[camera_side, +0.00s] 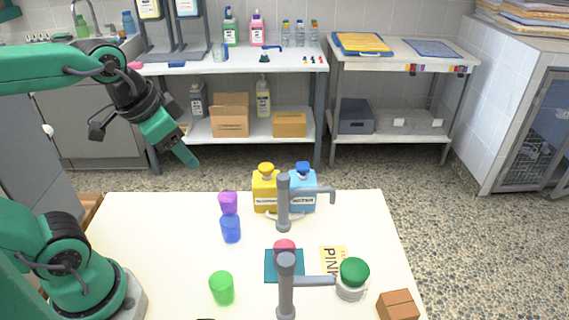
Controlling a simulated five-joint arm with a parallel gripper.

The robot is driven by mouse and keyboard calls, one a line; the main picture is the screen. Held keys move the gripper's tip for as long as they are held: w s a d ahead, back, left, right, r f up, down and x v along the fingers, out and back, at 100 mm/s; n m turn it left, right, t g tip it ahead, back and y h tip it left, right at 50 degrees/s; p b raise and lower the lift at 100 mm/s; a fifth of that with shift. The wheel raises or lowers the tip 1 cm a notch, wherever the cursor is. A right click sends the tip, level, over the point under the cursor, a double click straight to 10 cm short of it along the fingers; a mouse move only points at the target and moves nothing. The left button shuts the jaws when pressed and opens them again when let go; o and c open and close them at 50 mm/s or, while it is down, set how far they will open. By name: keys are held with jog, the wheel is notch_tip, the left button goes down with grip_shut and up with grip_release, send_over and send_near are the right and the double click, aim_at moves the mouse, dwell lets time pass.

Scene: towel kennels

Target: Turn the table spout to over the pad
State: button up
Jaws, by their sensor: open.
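Two grey posts with side spouts stand on the cream table. The rear spout (283,205) has its arm pointing right, with a bent-down tip. The front spout (286,290) also points right, its arm ending near a green-lidded jar. A teal square pad (272,273) lies between the posts, partly hidden by the front one. A round pinkish-red thing (284,244) shows at the pad's far edge, partly covered. Neither arm is over the pad. My gripper (188,160) is open and empty, high at the upper left, apart from both spouts.
Yellow (265,188) and blue (302,188) bottles stand behind the rear post. Purple (228,202) and blue (231,230) cups and a green cup (222,288) stand left. The jar (352,278), a yellow card (333,258) and a brown box (398,305) are right.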

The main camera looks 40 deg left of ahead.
jog(key=w+d+m+g, duration=0.3)
jog(key=w+d+m, duration=0.1)
jog(key=w+m, duration=0.45)
jog(key=m+g, duration=0.2)
jog(key=m, duration=0.5)
send_over(283, 176)
notch_tip(283, 176, down, 4)
jog(key=shift+f, duration=0.1)
jog(key=shift+f, duration=3.95)
grip_shut()
